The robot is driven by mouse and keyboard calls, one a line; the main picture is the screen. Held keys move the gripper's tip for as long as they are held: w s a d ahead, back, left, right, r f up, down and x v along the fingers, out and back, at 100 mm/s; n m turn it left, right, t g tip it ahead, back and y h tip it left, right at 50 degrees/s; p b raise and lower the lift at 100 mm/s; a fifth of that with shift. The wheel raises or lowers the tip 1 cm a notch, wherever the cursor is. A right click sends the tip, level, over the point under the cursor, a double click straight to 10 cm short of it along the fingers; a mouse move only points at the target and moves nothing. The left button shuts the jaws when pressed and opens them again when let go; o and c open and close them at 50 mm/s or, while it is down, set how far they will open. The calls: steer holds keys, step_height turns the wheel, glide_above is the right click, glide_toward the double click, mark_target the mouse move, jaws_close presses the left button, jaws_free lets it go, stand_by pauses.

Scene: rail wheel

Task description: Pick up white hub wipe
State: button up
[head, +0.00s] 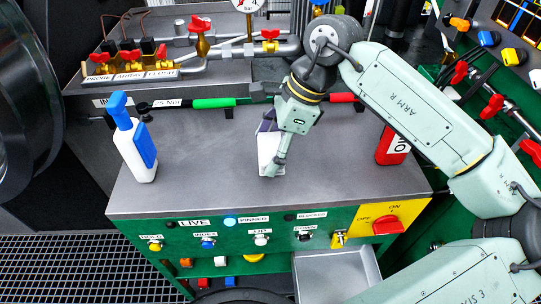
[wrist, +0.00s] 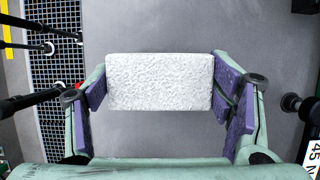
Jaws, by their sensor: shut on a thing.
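The white hub wipe (wrist: 160,82) is a textured white block between the purple pads of my gripper (wrist: 160,100) in the wrist view. Both pads press on its short sides, so my gripper is shut on it. In the head view the white wipe (head: 268,150) shows upright at my gripper (head: 272,160), over the grey bench top (head: 215,185). I cannot tell whether its lower end touches the bench.
A white and blue spray bottle (head: 138,145) stands at the bench's left. A red labelled container (head: 392,146) stands at the right. A green-handled tool (head: 213,103) and valve pipes (head: 215,62) lie behind. Buttons and a red switch (head: 387,225) line the front panel. Bench space left of the wipe is clear.

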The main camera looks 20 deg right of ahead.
steer(key=s+a+r+b, duration=0.2)
steer(key=s+a+b, duration=0.2)
steer(key=s, duration=1)
steer(key=a, duration=0.3)
steer(key=shift+s+r, duration=0.2)
steer(key=o, duration=0.7)
steer(key=shift+c, duration=0.2)
steer(key=c, duration=0.5)
steer(key=shift+c, duration=0.2)
steer(key=shift+a, duration=0.15)
